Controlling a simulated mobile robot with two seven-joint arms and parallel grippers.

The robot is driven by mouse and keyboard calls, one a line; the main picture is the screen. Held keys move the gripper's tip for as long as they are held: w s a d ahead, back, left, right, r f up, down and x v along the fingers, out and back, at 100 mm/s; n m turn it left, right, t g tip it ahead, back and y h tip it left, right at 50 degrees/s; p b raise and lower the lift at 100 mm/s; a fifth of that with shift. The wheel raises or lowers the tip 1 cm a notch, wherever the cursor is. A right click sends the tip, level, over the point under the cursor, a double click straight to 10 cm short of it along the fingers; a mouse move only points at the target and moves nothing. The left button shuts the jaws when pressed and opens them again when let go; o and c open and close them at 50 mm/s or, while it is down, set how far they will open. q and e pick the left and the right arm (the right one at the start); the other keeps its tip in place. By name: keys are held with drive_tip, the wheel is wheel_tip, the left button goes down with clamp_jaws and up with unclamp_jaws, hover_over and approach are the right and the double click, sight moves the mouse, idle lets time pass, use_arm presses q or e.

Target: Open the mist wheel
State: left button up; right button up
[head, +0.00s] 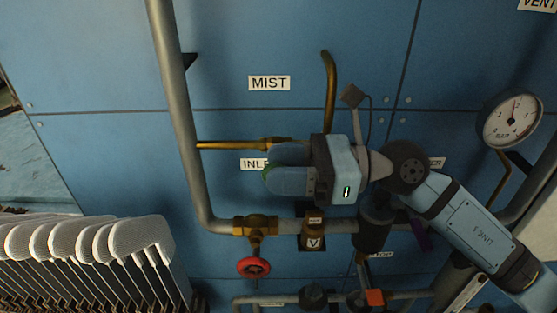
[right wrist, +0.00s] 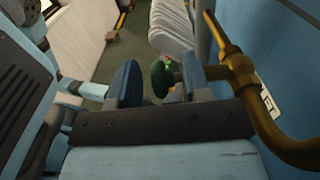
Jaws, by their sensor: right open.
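The MIST label (head: 269,83) is on the blue panel above a thin brass pipe (head: 232,145). A green wheel (right wrist: 163,78) shows between the two fingers of my right gripper (right wrist: 160,84) in the right wrist view. I cannot tell whether a finger touches the wheel. My left gripper is not in view.
A red wheel (head: 253,268) hangs on a brass valve below left of the gripper. A grey pipe (head: 178,110) runs down the panel's left side. White socks on boards (head: 85,240) stand at lower left. A pressure gauge (head: 510,120) is at the right.

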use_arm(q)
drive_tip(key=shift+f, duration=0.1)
use_arm(e)
drive_tip(key=shift+a, duration=0.35)
clamp_jaws()
drive_tip(key=r+h+p, duration=0.1)
drive_tip(key=p, duration=0.2)
drive_tip(key=shift+a+h+p, duration=0.1)
drive_tip(key=shift+h+p, duration=0.4)
drive_tip(key=shift+p, duration=0.1)
drive_tip(key=shift+f+h+p, duration=0.25)
drive_tip(key=shift+h+p, duration=0.25)
drive_tip(key=shift+p, duration=0.05)
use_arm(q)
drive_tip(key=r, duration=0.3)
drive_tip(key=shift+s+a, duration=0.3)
use_arm(e)
drive_tip(key=shift+f, duration=0.2)
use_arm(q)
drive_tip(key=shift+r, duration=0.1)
